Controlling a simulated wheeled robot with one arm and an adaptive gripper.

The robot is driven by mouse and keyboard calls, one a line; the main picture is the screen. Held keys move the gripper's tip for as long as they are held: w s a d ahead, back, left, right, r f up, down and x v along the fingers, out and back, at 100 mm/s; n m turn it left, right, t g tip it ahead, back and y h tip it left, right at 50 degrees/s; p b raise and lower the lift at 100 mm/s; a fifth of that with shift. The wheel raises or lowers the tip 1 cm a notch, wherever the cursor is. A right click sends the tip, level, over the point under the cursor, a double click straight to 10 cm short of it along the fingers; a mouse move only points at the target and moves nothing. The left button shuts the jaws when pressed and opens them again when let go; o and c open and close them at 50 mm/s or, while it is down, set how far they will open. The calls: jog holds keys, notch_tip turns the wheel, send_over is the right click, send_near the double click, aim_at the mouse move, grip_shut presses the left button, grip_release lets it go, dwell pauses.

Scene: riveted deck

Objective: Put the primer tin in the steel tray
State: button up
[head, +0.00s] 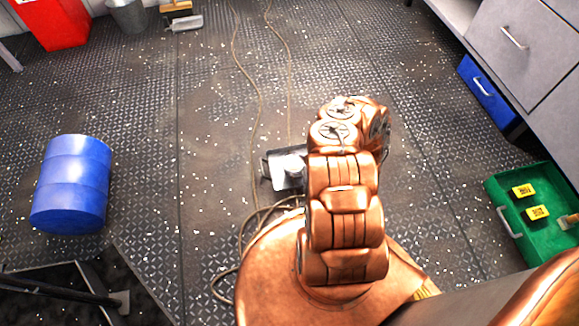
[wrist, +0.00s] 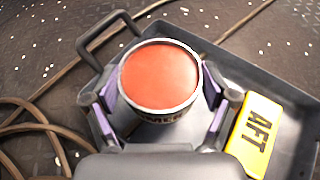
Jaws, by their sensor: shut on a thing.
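The primer tin (wrist: 160,76), a round can with an orange-red top and a metal rim, stands between the fingers of my gripper (wrist: 157,100) in the wrist view. My gripper is shut on its sides. The grey tray (wrist: 248,76) lies under and around the tin, with a dark handle at its upper left and a yellow tag (wrist: 257,134) reading AFT at its right. The tin is over the tray's left part; I cannot tell whether it touches the tray floor. In the head view my arm hides the tin and most of the tray.
A green tray (head: 502,215) with yellow tags lies at the right, beside grey drawers (head: 505,45). A brown cable (head: 258,95) runs over the deck near the arm. A red box (head: 60,22) and bucket (head: 128,15) are at the back.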

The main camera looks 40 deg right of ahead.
aim_at(292, 162)
jog(key=shift+w+a+f+b, duration=0.1)
jog(key=shift+w+a+b, duration=0.1)
jog(key=shift+w, duration=0.5)
jog(key=shift+w+a+f+b, duration=0.1)
jog(key=shift+w+a, duration=0.1)
jog(key=shift+w, duration=0.5)
jog(key=shift+w+f, duration=0.2)
jog(key=shift+f+b, duration=0.7)
jog(key=shift+f, duration=0.75)
jog(key=shift+a+f+b, duration=0.1)
jog(key=shift+f+b, duration=0.1)
jog(key=shift+b, duration=0.1)
jog(key=o, duration=1.2)
jog(key=shift+o, duration=0.2)
jog(key=shift+r, duration=0.15)
